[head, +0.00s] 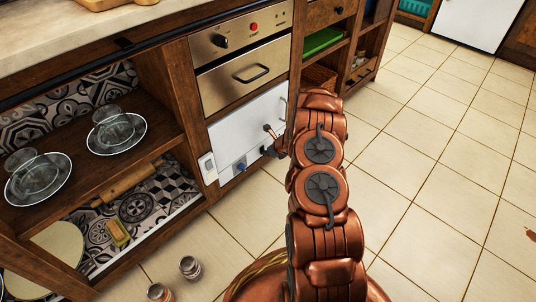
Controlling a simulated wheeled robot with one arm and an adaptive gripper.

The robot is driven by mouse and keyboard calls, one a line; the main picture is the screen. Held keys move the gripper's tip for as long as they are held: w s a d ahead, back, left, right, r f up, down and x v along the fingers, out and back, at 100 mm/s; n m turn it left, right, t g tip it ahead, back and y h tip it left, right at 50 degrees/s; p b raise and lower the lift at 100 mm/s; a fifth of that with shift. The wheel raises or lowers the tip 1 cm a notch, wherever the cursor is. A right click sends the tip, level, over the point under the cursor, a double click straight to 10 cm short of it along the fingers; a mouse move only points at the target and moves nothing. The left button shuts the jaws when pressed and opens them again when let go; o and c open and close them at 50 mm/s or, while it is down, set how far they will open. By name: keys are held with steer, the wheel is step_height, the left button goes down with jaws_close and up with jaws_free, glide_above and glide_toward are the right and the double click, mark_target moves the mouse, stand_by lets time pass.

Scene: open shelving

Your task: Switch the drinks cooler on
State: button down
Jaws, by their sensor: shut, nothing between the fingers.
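A white-fronted unit (240,128), which looks like the drinks cooler, sits low in the wooden shelving under a metal panel. A small white switch-like plate (207,166) is at its lower left, and a small bluish fitting (239,168) is at its lower edge. My gripper (268,142) is at the right part of the white front, partly hidden by my copper arm. It is shut and empty. I cannot tell whether it touches the front. Whether the cooler is on cannot be seen.
Above is a steel oven-like front (245,60) with knobs and a handle. Open shelves at left hold glass dishes (117,131) and a rolling pin (127,182). Two small jars (190,267) stand on the tiled floor. The floor (440,160) at right is clear.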

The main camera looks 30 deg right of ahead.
steer(key=shift+w, duration=0.1)
stand_by(0.5)
steer(key=shift+w+r, duration=0.1)
steer(key=shift+r, duration=0.1)
steer(key=shift+r+p, duration=0.6)
steer(key=shift+r, duration=0.1)
